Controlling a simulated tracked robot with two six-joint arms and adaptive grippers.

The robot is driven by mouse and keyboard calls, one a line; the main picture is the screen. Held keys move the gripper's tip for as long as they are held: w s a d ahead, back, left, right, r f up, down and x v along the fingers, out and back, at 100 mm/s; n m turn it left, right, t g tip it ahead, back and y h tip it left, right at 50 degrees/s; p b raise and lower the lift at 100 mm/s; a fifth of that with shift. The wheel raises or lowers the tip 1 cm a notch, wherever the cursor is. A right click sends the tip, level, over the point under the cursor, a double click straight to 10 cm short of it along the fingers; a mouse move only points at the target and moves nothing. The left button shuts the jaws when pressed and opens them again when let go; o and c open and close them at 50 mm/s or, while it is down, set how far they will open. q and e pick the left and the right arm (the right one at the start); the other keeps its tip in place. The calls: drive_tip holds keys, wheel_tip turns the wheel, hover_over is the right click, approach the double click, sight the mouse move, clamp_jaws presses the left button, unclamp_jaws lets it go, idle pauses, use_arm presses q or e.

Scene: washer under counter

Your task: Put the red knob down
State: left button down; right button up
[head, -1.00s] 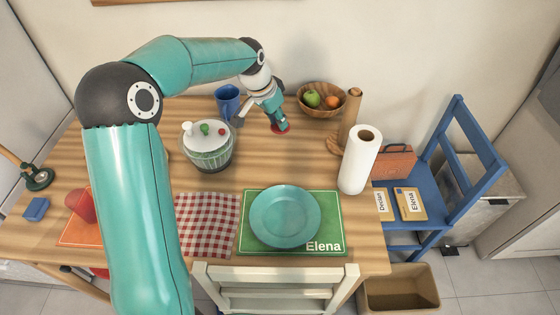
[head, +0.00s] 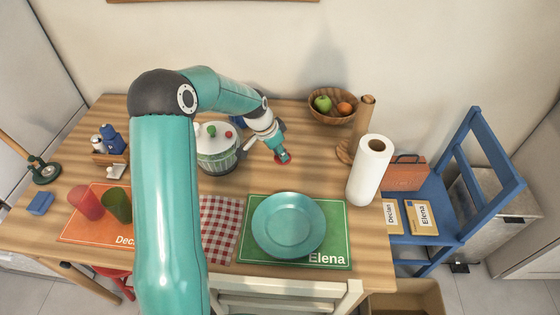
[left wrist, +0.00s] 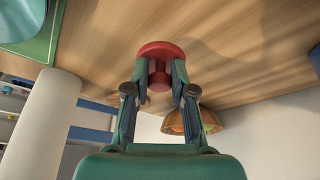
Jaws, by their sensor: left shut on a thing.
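My left gripper (head: 279,153) is shut on the red knob (head: 284,159), with the fingers pointing down over the wooden table (head: 320,175). In the left wrist view the red knob (left wrist: 160,49) is a round disc with a stem between the two fingertips (left wrist: 160,78). The disc is at or just above the table top; I cannot tell whether it touches. It is behind the teal plate (head: 289,225) and right of the salad spinner (head: 217,157). My right gripper is not in view.
A fruit bowl (head: 334,106), a wooden holder (head: 362,122) and a paper towel roll (head: 369,170) stand right of the knob. The spinner's lid carries small green and red pieces. Bare table lies around the knob. My left arm hides part of the table's left side.

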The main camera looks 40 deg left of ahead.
sight(278, 159)
use_arm(q)
drive_tip(key=shift+f, duration=2.3)
drive_tip(key=c, duration=1)
unclamp_jaws()
drive_tip(key=shift+r, duration=0.1)
drive_tip(key=v, duration=1.2)
drive_tip(key=shift+s+b, duration=0.1)
drive_tip(key=shift+b, duration=0.25)
